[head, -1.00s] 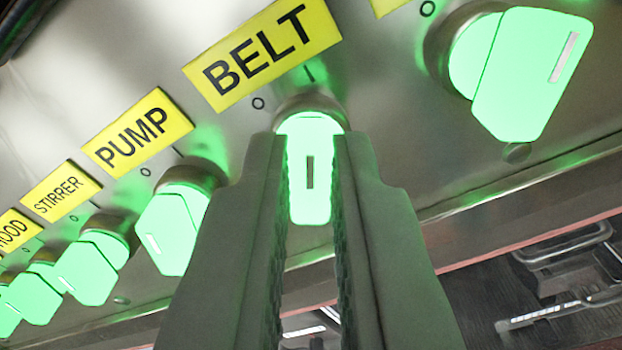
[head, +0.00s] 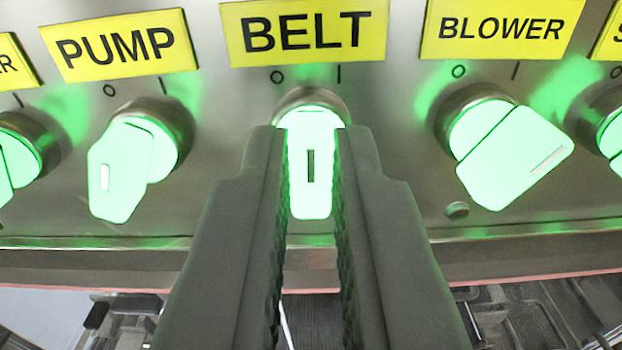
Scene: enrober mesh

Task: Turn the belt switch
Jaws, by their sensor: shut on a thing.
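The belt switch (head: 311,160) is a pale green glowing knob with a flat handle and a dark slot. It sits on the steel panel under the yellow BELT label (head: 305,30). Its handle points straight down from the panel, and its upper end lies between the O mark (head: 277,76) and the I mark (head: 339,73). My gripper (head: 311,140) is shut on the handle, one dark ridged finger along each side.
The pump switch (head: 120,175) stands to the left with its handle toward lower left. A small stud (head: 457,210) sits between belt and blower. The panel's lower ledge (head: 520,246) runs below.

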